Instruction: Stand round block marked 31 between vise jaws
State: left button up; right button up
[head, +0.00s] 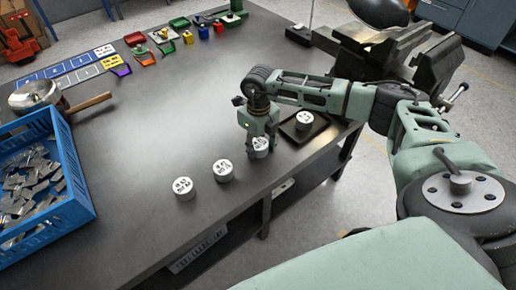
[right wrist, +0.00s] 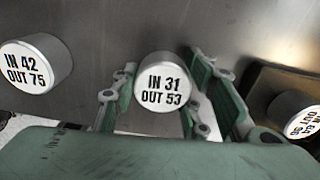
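The round block marked IN 31 OUT 53 (right wrist: 163,88) is a short pale cylinder on the dark table; in the head view its top (head: 261,144) shows under my right gripper (head: 257,140). In the right wrist view the fingers of my right gripper (right wrist: 160,100) stand on either side of this block, spread, with a gap visible on the right. The block appears to rest on the table. The grey vise (head: 395,55) is at the table's far right corner, beyond my right arm, which hides part of it. My left gripper is not in view.
Two similar blocks (head: 183,188) (head: 223,170) stand left of the gripper; one reads IN 42 OUT 75 (right wrist: 35,63). Another block (head: 303,120) sits on a dark tray (head: 322,131). A blue crate (head: 72,175) of metal pieces is at left.

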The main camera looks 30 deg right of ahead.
aim_at(258, 144)
jog(key=shift+f, duration=0.1)
jog(key=c, duration=0.4)
jog(key=shift+r+p, duration=1.7)
jog(key=shift+r, duration=0.85)
